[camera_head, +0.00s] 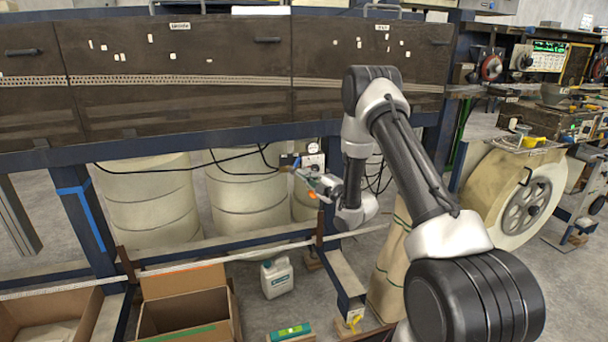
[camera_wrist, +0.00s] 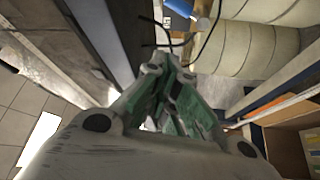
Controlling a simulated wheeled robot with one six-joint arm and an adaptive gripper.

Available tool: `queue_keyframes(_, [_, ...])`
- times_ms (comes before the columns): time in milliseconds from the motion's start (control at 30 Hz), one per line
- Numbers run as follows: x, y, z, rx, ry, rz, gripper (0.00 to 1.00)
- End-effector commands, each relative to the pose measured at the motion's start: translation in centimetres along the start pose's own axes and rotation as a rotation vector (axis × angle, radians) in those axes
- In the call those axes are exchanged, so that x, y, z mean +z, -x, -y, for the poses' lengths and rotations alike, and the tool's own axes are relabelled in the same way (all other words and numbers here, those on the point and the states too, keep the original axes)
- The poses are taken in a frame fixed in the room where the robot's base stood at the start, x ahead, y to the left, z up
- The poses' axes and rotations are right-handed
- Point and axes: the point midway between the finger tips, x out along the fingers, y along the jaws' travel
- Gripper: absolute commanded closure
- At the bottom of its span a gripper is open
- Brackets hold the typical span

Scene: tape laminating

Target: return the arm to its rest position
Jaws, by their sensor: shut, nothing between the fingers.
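My gripper (camera_head: 301,170) is at the end of my arm in the head view, in front of the blue frame and below the brown machine panels. It points left and is near a small grey box with black cables. In the wrist view my gripper (camera_wrist: 172,72) has its green-padded fingers drawn together at the tips, with nothing seen between them. My arm is bent, rising from the lower right and folding down to the wrist. Whether the gripper touches the box behind it cannot be told.
Cream drums (camera_head: 249,195) stand behind the blue frame (camera_head: 240,142). A cable box (camera_head: 312,160) is close to my gripper. Below are an open cardboard box (camera_head: 183,290), a white jug (camera_head: 277,278) and a green item (camera_head: 290,330). A large reel (camera_head: 525,205) stands at right.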

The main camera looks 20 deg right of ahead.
Motion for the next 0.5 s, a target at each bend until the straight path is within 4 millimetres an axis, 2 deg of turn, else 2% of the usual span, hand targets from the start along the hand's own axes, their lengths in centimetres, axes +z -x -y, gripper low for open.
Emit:
queue_keyframes(267, [0.0, 0.0, 0.1, -0.005, -0.032, 0.002, 1.00])
queue_keyframes(367, [1.1, 0.2, 2.9, -0.118, -0.132, 0.054, 1.00])
queue_keyframes(433, [2.6, 1.4, 6.3, -0.252, -0.232, 0.148, 1.00])
queue_keyframes(500, [4.2, 4.2, 10.7, -0.415, -0.355, 0.290, 1.00])
